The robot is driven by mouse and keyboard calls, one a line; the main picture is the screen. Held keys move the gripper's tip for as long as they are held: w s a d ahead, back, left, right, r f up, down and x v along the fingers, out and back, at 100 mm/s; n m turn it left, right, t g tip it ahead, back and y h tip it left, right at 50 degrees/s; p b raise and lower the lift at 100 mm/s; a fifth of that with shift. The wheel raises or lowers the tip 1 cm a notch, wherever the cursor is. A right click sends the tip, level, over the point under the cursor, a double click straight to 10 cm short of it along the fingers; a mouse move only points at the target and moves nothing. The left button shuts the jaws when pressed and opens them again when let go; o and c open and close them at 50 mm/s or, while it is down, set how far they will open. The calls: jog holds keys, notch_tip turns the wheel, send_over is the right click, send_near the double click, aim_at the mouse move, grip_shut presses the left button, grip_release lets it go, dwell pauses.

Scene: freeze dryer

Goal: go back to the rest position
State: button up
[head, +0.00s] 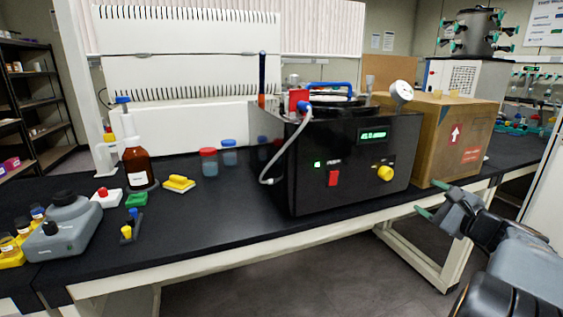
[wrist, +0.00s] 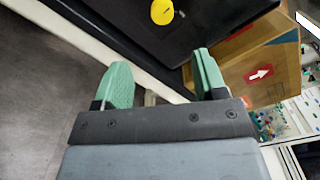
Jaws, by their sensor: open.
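My gripper (head: 431,199) is at the right of the head view, in front of the bench's front edge and just below the cardboard box. Its two green fingertips are apart with nothing between them. In the wrist view my gripper (wrist: 163,85) also shows open and empty, with the bench edge and floor beyond it. The black machine (head: 340,165) with a green display, a red switch and a yellow knob stands on the bench to the left of my gripper. The yellow knob also shows in the wrist view (wrist: 162,12).
The cardboard box (head: 440,135) stands on the bench close to my gripper. The black bench top (head: 235,200) carries a brown bottle (head: 138,165), red- and blue-lidded jars and a grey device (head: 65,228) at left. Open floor (head: 330,275) lies in front of the bench.

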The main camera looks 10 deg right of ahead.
jog(key=a+r+n+g+y+p, duration=0.2)
jog(key=a+n+g+p, duration=0.2)
jog(key=a+p, duration=0.45)
jog(key=a+r+n+g+y+p, duration=0.1)
jog(key=a+r+n+g+p, duration=0.3)
jog(key=a, duration=0.7)
jog(key=s+a+r+n+g+h+p, duration=0.6)
jog(key=s+a+n+p, duration=0.3)
jog(key=n+p, duration=0.5)
jog(key=s+p, duration=0.2)
jog(key=p, duration=0.2)
jog(key=shift+s+a+n, duration=0.2)
jog(key=shift+n, duration=0.2)
jog(key=shift+d, duration=0.1)
